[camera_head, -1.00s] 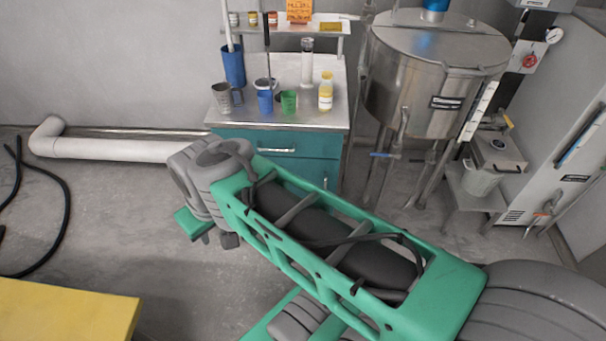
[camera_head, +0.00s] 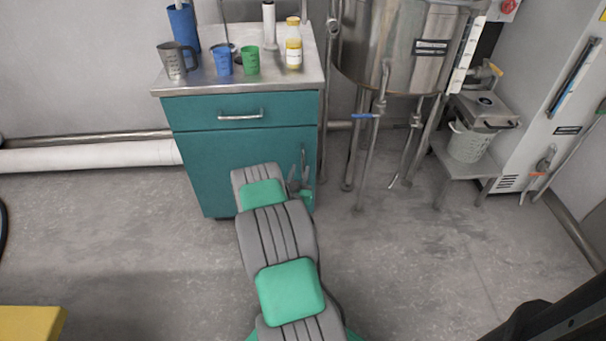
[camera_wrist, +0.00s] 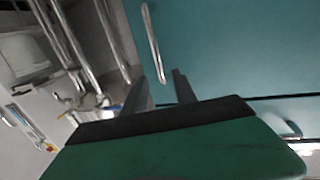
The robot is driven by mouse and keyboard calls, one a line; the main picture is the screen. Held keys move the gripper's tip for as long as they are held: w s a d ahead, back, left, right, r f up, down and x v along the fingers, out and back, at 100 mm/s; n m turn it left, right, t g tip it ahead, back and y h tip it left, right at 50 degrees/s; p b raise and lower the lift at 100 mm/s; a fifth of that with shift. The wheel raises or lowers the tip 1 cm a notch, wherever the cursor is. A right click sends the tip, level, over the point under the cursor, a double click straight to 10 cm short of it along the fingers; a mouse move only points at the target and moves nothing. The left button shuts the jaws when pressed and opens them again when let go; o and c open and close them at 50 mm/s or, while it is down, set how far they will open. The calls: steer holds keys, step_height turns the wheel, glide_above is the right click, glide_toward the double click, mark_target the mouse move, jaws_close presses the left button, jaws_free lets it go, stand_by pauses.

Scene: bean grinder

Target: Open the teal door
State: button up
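The teal door (camera_head: 215,160) is the front of the cabinet below its drawer, and it looks shut. Its vertical metal handle (camera_head: 303,160) is near the right edge. My gripper (camera_head: 301,187) is at the lower part of this handle, partly hidden by my arm. In the wrist view, my gripper (camera_wrist: 159,88) has its two dark fingers spread apart. The near end of the handle (camera_wrist: 152,40) shows between the fingertips, and I cannot tell whether they touch it. The teal door (camera_wrist: 235,45) fills the upper right there.
A drawer (camera_head: 240,110) with a horizontal handle is above the door. Cups, a jug and a bottle (camera_head: 293,48) stand on the cabinet top (camera_head: 200,82). A steel tank (camera_head: 400,45) on legs stands close to the right.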

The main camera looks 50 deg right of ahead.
mark_target(302, 161)
steer(key=x, duration=0.5)
steer(key=f+x, duration=0.1)
steer(key=x, duration=0.1)
steer(key=shift+d, duration=0.2)
steer(key=shift+w, duration=0.1)
jaws_close()
stand_by(1.1)
